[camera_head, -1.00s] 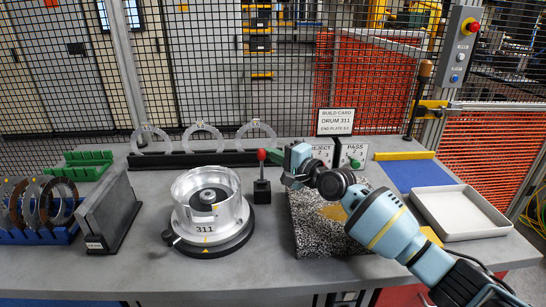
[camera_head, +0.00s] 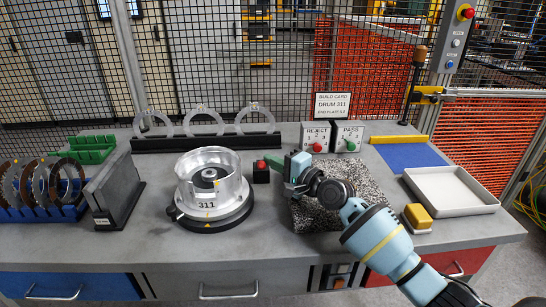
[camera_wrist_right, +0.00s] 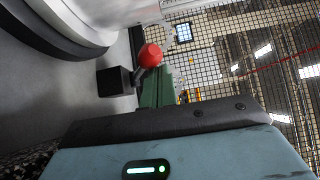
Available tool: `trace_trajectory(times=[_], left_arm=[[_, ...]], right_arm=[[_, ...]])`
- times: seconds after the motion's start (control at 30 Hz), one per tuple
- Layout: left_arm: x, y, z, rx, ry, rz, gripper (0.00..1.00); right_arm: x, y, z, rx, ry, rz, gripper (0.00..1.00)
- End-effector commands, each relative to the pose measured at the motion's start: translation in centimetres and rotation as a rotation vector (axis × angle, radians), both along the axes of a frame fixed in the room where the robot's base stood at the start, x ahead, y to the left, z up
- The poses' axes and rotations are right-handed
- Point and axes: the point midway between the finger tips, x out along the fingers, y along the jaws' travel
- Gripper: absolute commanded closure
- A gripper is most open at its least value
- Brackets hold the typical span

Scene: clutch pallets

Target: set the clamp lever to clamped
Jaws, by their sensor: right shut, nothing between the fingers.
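The clamp lever (camera_head: 261,164) is a short rod with a red ball knob on a small black box (camera_head: 261,176), just right of the silver drum (camera_head: 210,182) marked 311. The knob sits low over the box in the head view. In the right wrist view the red knob (camera_wrist_right: 150,56) and its rod lean out from the black box (camera_wrist_right: 115,81). My right gripper (camera_head: 287,175) is shut and empty, a little right of the lever; its green fingers (camera_wrist_right: 158,90) show behind and below the knob. I cannot tell whether they touch it. My left gripper is not in view.
A speckled mat (camera_head: 340,205) lies under my right arm. REJECT (camera_head: 317,138) and PASS (camera_head: 349,138) boxes stand behind. A white tray (camera_head: 447,207) and a yellow block (camera_head: 418,216) lie right. A dark rack (camera_head: 118,190) and blue plate holder (camera_head: 35,210) stand left.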

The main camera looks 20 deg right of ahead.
Motion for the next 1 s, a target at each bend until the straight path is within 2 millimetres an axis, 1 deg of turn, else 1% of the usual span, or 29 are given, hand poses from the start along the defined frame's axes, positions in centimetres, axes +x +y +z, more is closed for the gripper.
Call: trace_trajectory(times=[0.23,0.77,0.87,1.0], left_arm=[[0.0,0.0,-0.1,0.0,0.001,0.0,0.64],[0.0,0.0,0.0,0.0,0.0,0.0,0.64],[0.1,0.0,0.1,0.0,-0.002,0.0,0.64],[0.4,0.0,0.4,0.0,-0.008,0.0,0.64]], right_arm=[[-0.3,0.2,-0.7,-0.001,0.003,0.002,1.0],[-0.4,0.3,-0.8,-0.001,0.005,0.005,1.0],[-0.8,0.1,-0.8,-0.001,0.005,0.005,1.0],[-2.3,-0.7,-0.8,0.0,0.004,0.005,1.0]])
